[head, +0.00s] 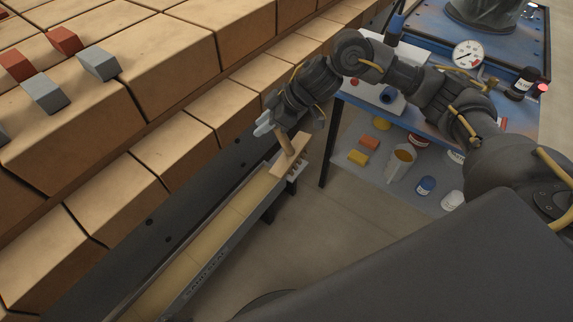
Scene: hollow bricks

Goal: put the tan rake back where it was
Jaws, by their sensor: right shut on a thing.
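The tan rake (286,162) shows in the head view at the far end of a long narrow trough (212,262). Its wide toothed head is at the bottom and its short handle rises to my right gripper (275,124). My right gripper is shut on the handle, and its light fingertips show at the left of the wrist. The rake's head is over or at the trough's end; I cannot tell whether it touches. My left gripper is not in view.
Stepped rows of large tan bricks (175,52) fill the left, with small red (65,40) and grey blocks (98,63) on top. A blue table (430,132) with a gauge (467,54) stands at right. Its lower shelf (345,183) holds jars and small blocks.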

